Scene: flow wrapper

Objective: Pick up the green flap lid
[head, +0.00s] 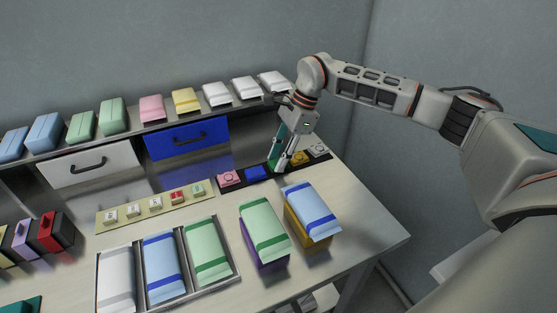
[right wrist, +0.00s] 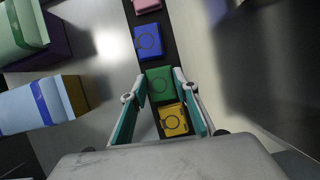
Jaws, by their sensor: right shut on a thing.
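The green flap lid (right wrist: 160,82) is a small green square piece with a round mark on top, in a row on a dark strip. In the right wrist view it sits between the two fingertips of my right gripper (right wrist: 158,87), which is shut on it. In the head view my right gripper (head: 279,166) points down at the dark strip between the blue and yellow pieces, and its fingers hide most of the green lid. I cannot tell whether the lid is clear of the strip. My left gripper is not in view.
On the strip, a blue lid (head: 257,173) and pink lid (head: 228,177) lie left of the gripper; yellow (head: 299,158) and grey (head: 318,150) lids lie right. Wrapped packs on purple (head: 265,255) and yellow (head: 311,240) boxes stand in front. A shelf (head: 135,132) with packs runs behind.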

